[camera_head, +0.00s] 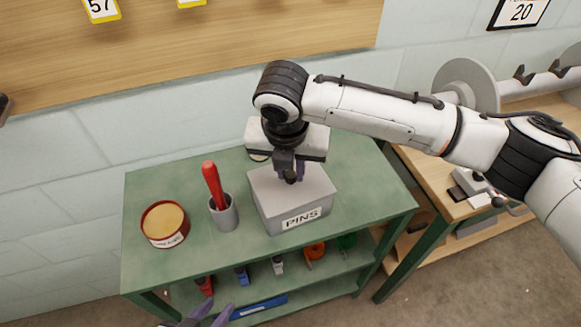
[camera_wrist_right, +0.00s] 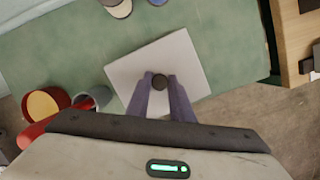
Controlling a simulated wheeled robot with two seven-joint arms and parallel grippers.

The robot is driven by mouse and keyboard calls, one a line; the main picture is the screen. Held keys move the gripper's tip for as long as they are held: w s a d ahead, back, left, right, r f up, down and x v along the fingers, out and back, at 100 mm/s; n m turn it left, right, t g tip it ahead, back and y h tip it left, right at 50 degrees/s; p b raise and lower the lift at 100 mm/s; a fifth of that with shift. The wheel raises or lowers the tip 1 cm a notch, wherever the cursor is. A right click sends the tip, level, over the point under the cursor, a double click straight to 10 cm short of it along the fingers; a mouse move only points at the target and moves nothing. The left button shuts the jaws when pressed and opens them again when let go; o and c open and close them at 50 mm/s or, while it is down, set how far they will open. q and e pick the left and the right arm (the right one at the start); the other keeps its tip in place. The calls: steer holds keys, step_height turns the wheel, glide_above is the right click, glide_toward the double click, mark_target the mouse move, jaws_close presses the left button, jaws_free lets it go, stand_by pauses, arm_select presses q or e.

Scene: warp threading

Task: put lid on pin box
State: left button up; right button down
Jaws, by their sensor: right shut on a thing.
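The grey pin box (camera_head: 302,217), labelled PINS, stands on the green table. Its flat grey lid (camera_head: 318,186) lies over the box top, and it also shows in the right wrist view (camera_wrist_right: 190,62) with a dark round knob (camera_wrist_right: 159,81). I cannot tell whether the lid is fully seated. My right gripper (camera_head: 291,174) is above the lid, with its purple fingers (camera_wrist_right: 160,82) shut on the knob. My left gripper (camera_head: 198,318) shows only as purple fingertips at the bottom edge, apart from the box; the fingers are spread.
A red round tin (camera_head: 165,224) and a grey cup (camera_head: 224,214) with a red-handled tool (camera_head: 212,184) stand left of the box on the green table (camera_head: 150,264). Several coloured items lie on the shelf below. A wooden bench (camera_head: 448,190) is at the right.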

steer(key=shift+f+p, duration=0.1)
steer(key=shift+p, duration=0.4)
stand_by(0.4)
steer(key=c, duration=1)
jaws_free()
steer(key=shift+r+p, duration=0.45)
steer(key=shift+r, duration=3)
